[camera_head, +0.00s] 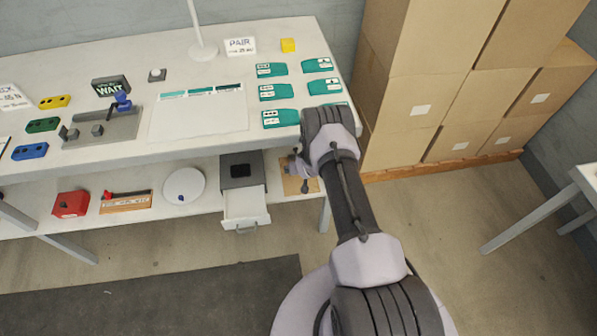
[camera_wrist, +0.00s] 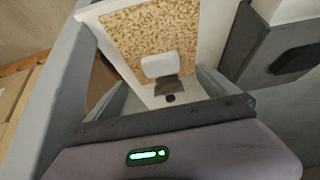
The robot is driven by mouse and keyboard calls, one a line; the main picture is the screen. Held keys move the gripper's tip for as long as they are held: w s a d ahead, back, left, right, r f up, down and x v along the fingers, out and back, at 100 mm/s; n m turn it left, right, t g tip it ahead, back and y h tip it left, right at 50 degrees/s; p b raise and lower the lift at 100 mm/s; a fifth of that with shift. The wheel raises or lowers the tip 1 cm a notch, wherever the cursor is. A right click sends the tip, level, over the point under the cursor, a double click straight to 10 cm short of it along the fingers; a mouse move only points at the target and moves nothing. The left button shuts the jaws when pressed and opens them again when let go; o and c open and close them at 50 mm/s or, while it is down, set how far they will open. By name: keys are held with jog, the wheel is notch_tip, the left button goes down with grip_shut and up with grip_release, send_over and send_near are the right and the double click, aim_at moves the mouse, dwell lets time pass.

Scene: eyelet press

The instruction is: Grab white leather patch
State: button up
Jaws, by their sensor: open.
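A small white patch (camera_wrist: 157,65) with rounded corners lies on a speckled cork board (camera_wrist: 126,34) in the wrist view. A small dark grey-brown piece (camera_wrist: 166,86) shows just below it. My gripper (camera_wrist: 162,88) is open, its two grey fingers on either side of the patch's near end. Nothing is between them in a grip; I cannot tell how high they are above the board. In the head view, the cork board (camera_head: 290,187) shows on the lower shelf at its right end, partly behind my arm. The patch cannot be made out there.
A grey box with an open white drawer (camera_head: 245,208) stands left of the board; its dark side (camera_wrist: 265,45) is close on the right in the wrist view. A table leg (camera_head: 325,215) is near. The worktop (camera_head: 230,70) overhangs the shelf. Cardboard boxes (camera_head: 410,100) stand to the right.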

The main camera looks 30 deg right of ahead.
jog(key=b+x, duration=0.5)
jog(key=x, duration=0.3)
jog(key=shift+w+f, duration=0.15)
jog(key=shift+w, duration=0.1)
jog(key=shift+r, duration=0.25)
jog(key=c, duration=1.4)
